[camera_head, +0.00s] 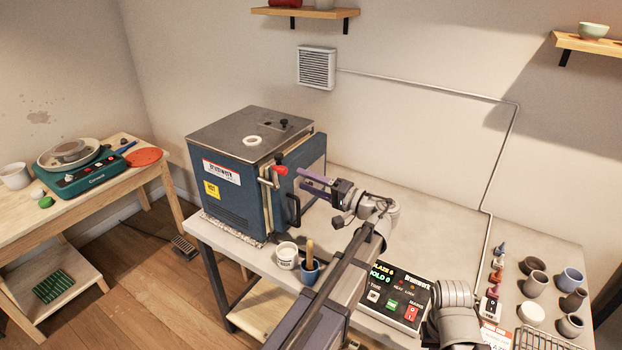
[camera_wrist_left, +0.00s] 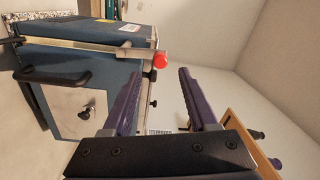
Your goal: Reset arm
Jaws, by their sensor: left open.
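My left gripper (camera_head: 318,184) is in the air just right of the blue kiln (camera_head: 230,215), near its door side. It is open, and nothing shows between its purple fingers in the left wrist view (camera_wrist_left: 160,74). The kiln fills the left of that view, with its red knob (camera_wrist_left: 160,60) beyond the fingers and a black handle (camera_wrist_left: 50,77) farther left. In the head view, the red knob (camera_head: 281,171) and the black handle (camera_head: 294,210) sit left of the gripper. My left arm crosses the worktable from the bottom. My right gripper is not in view.
A white jar (camera_head: 287,257) and a blue cup (camera_head: 310,273) holding a wooden-handled tool stand before the kiln. A control box (camera_head: 394,297) lies near my arm. Several dark cups (camera_head: 537,284) stand at the right. The table's back middle (camera_head: 440,205) is clear.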

